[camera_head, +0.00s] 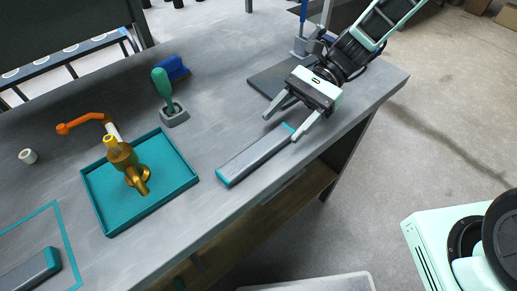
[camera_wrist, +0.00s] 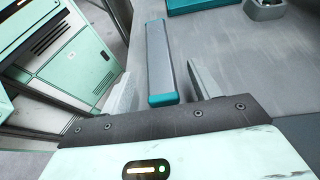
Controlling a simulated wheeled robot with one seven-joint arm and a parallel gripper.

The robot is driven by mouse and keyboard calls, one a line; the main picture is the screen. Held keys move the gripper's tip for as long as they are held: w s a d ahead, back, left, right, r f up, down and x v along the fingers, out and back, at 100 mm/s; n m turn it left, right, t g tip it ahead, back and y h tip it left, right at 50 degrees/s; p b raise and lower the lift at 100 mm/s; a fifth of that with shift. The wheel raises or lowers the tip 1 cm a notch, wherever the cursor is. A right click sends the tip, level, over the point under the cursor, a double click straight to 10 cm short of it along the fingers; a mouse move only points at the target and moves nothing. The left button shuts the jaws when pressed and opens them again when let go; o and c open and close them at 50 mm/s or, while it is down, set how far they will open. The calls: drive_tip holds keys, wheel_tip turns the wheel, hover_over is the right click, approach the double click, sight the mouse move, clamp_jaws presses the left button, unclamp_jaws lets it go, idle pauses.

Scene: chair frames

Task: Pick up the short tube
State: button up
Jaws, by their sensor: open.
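A grey bar with teal ends (camera_head: 253,156), which I take for the short tube, lies on the grey workbench near its front edge. It also shows in the wrist view (camera_wrist: 160,55), running away from my gripper. My gripper (camera_head: 282,128) is open at the bar's far right end. In the wrist view the gripper (camera_wrist: 160,72) has one finger on each side of the bar, with gaps between. I cannot tell how high the fingertips are above the bench. A similar grey bar (camera_head: 28,274) lies at the lower left, partly out of frame.
A teal tray (camera_head: 188,180) with a brass fitting (camera_head: 126,165) stands left of the bar. Behind are a green-handled tool (camera_head: 162,85), a blue brush (camera_head: 171,68) and an orange lever (camera_head: 80,123). A small white cylinder (camera_head: 28,156) stands far left.

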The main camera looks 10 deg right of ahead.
sight(266, 143)
drive_tip(key=x, duration=0.5)
drive_tip(key=shift+s+f, duration=0.1)
drive_tip(key=c, duration=1.1)
drive_tip(key=shift+c, duration=0.2)
